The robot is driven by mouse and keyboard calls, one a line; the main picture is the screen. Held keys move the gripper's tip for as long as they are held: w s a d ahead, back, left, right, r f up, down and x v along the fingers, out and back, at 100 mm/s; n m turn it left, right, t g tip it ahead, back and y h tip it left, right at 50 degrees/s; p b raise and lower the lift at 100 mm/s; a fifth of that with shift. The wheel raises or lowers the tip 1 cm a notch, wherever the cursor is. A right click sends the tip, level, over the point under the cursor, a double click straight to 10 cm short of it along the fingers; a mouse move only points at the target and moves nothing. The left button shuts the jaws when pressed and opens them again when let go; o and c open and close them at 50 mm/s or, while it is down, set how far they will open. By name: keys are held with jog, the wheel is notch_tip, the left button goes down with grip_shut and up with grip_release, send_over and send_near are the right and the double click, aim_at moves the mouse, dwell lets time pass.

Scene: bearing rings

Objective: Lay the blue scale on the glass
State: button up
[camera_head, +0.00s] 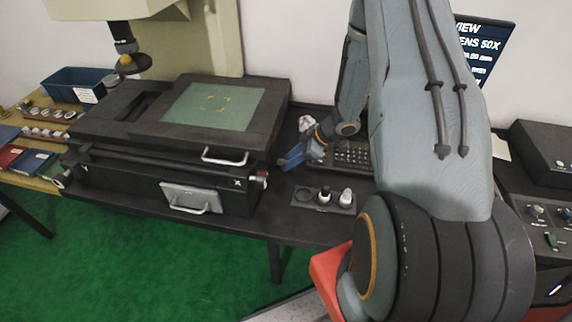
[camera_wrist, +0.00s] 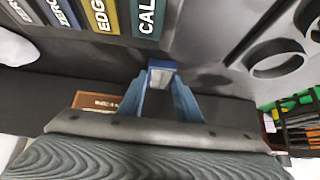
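The glass (camera_head: 213,105) is the green-tinted pane with yellow corner marks, set in the top of the dark measuring stage. My gripper (camera_head: 292,159) is to the right of the stage, low over the dark table, apart from the glass. In the wrist view, the two blue fingers of my gripper (camera_wrist: 160,92) close in on a small blue piece with a pale face, which looks like the blue scale (camera_wrist: 162,70). It sits between the fingertips, and the fingers hide part of it. In the head view I cannot tell it apart from the fingers.
The stage has front handles (camera_head: 225,157). A lens column (camera_head: 124,50) hangs at the stage's back left. A side bench at left holds a blue bin (camera_head: 62,88) and cases.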

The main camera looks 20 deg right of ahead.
jog(key=shift+c, duration=0.9)
notch_tip(320, 180, up, 10)
jog(key=b, duration=0.1)
